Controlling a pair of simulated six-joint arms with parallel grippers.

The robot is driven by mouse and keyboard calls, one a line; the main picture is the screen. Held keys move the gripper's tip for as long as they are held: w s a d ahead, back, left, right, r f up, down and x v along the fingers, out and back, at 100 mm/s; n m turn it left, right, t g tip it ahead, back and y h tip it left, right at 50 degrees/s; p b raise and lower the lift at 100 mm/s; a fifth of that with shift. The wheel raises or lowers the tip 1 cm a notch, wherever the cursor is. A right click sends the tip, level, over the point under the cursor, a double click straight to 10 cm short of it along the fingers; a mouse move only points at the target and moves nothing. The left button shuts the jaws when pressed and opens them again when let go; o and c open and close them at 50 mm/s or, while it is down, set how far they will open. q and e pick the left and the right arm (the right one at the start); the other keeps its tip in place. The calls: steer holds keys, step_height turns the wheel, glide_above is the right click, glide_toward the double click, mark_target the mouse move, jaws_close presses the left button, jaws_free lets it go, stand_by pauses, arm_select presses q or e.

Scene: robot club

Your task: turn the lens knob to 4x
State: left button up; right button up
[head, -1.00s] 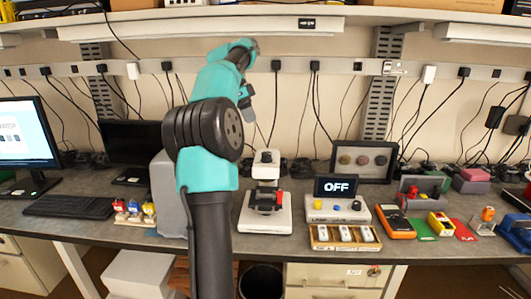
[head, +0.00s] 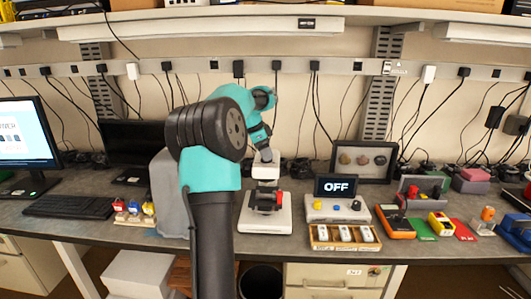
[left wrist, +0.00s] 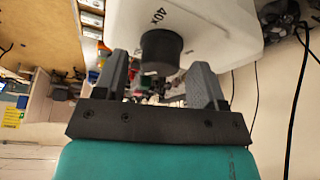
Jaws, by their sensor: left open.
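The white microscope-like device (head: 266,172) stands at the middle of the bench, with a red and black part low on it. In the left wrist view its white head (left wrist: 215,30) fills the top, with a "40x" mark beside the black lens knob (left wrist: 161,50). My left gripper (head: 266,156) is at the top of the device, its arm reaching in from the front. In the left wrist view the open fingers (left wrist: 160,75) stand on either side of the knob with gaps; whether the knob is fully between them I cannot tell. My right gripper is not in view.
A control box with an "OFF" display (head: 336,187) stands just right of the device, with a wooden tray (head: 344,246) in front. A grey block (head: 168,190) and small padlock-like items (head: 134,212) are to the left. Cables hang on the wall behind.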

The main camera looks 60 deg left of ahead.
arm_select(q)
steer(key=shift+w+f, duration=0.1)
steer(key=shift+f, duration=0.2)
steer(key=shift+c, duration=0.4)
steer(key=c, duration=0.8)
